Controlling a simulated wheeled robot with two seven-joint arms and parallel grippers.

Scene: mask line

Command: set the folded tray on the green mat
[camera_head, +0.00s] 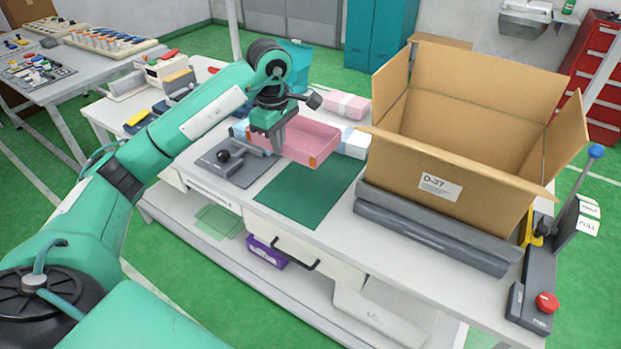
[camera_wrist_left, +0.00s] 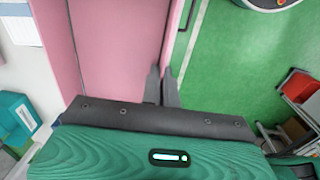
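The folded tray (camera_head: 308,142) is a pink open box with low walls and orange patches at its near corner. My left gripper (camera_head: 279,146) is at the tray's left side. In the left wrist view the fingertips (camera_wrist_left: 161,88) stand close together on either side of the tray's pink wall, so the gripper looks shut on it. The tray's pink floor (camera_wrist_left: 118,45) fills the upper middle of that view. The green mat (camera_head: 308,193) lies flat on the white table, and the tray overlaps its far edge in the head view. Its height above the table is hard to tell. My right gripper is not in view.
A large open cardboard box (camera_head: 470,130) stands right of the mat, behind a dark grey roller or bar (camera_head: 435,228). A grey fixture with a black knob (camera_head: 232,163) lies left of the mat. A pink-and-white pack (camera_head: 347,105) is behind. The mat is bare.

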